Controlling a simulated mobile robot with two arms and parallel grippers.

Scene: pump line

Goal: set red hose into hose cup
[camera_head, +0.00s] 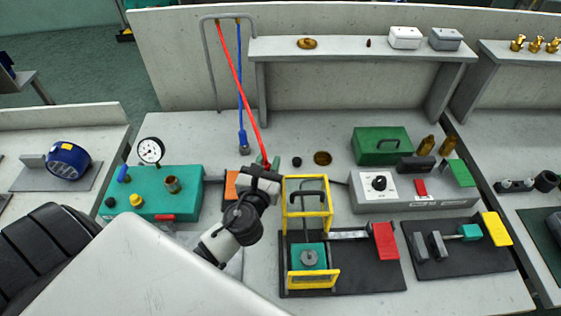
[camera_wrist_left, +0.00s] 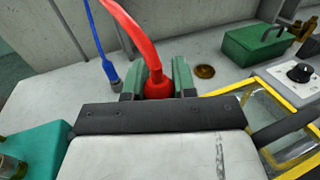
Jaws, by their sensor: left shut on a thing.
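The red hose (camera_head: 238,85) hangs from a grey wire frame at the back, and its lower end reaches my left gripper (camera_head: 268,163). In the left wrist view, the green fingers of my left gripper (camera_wrist_left: 158,82) are shut around the thick red end of the hose (camera_wrist_left: 158,88). The hose bends up and to the left from there. A round brown-brass recess (camera_head: 322,158), which may be the hose cup, lies in the bench right of the gripper. It also shows in the left wrist view (camera_wrist_left: 205,71). The hose end is apart from it. My right gripper is out of view.
A blue hose (camera_head: 240,90) hangs left of the red one. A small black cup (camera_head: 297,162) sits between gripper and recess. A green case (camera_head: 381,145) stands to the right, a yellow frame (camera_head: 307,224) in front, and a teal gauge box (camera_head: 160,200) to the left.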

